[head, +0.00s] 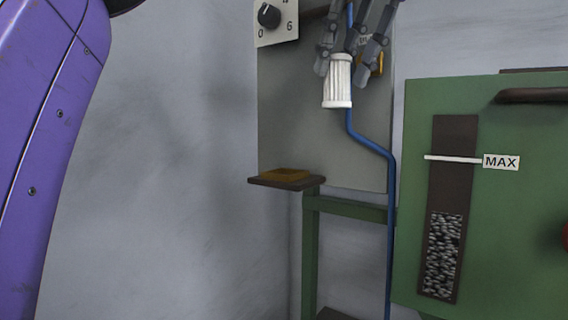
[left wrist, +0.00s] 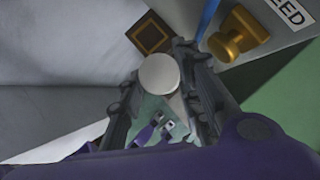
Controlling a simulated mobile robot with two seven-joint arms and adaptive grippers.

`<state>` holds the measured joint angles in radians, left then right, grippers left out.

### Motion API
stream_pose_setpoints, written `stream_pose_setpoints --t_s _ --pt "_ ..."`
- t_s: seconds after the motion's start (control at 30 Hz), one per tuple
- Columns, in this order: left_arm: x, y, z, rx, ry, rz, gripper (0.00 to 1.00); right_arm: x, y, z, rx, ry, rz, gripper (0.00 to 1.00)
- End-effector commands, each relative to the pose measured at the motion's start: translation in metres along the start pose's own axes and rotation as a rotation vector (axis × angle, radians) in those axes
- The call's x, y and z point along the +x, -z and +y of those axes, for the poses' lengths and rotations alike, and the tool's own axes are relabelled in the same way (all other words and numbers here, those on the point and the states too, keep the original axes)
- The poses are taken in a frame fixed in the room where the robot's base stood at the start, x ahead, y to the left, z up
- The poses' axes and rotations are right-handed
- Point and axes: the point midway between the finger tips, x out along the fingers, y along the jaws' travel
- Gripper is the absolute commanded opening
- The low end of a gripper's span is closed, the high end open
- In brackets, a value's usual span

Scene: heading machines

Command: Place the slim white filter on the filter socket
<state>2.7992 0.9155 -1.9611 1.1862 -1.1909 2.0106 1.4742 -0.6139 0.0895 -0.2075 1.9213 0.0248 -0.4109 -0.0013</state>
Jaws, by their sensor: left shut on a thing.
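The slim white filter (head: 337,82) is a ribbed white cylinder with end caps. My left gripper (head: 345,66) is shut on its upper part and holds it in the air, nearly upright with a slight tilt. In the left wrist view one round end of the filter (left wrist: 159,72) shows between the fingers (left wrist: 160,85). A square brass piece on a small dark shelf, which looks like the filter socket (head: 285,175), stands below and left of the filter, well apart from it. It also shows in the left wrist view (left wrist: 150,36). My right gripper is not in view.
A grey panel (head: 300,110) with a dial (head: 268,16) stands behind. A blue pipe (head: 391,220) runs down it. A brass knob (left wrist: 238,35) is near the gripper. A green tank (head: 500,220) with a MAX mark is at right. Air above the shelf is clear.

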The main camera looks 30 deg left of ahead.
Motion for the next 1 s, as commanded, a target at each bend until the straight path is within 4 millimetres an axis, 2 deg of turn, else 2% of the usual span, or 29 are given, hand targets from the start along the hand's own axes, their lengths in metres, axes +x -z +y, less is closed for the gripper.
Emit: stream_pose_setpoints --t_s 0.37,0.5,0.6,0.83,1.0 --pt "0.086 -0.049 0.018 0.002 -0.004 0.008 0.06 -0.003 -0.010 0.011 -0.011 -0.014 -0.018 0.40" --pt "0.119 -0.052 0.022 0.002 -0.003 0.007 0.06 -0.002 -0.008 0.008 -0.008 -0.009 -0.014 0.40" --pt "0.134 -0.054 0.024 0.001 -0.002 0.004 0.06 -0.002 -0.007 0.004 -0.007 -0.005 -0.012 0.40" --pt "0.155 -0.056 0.027 0.000 -0.002 0.003 0.06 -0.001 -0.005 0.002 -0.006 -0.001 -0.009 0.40" --pt "0.174 -0.042 0.026 0.002 -0.001 0.002 0.06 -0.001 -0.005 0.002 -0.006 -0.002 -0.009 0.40"
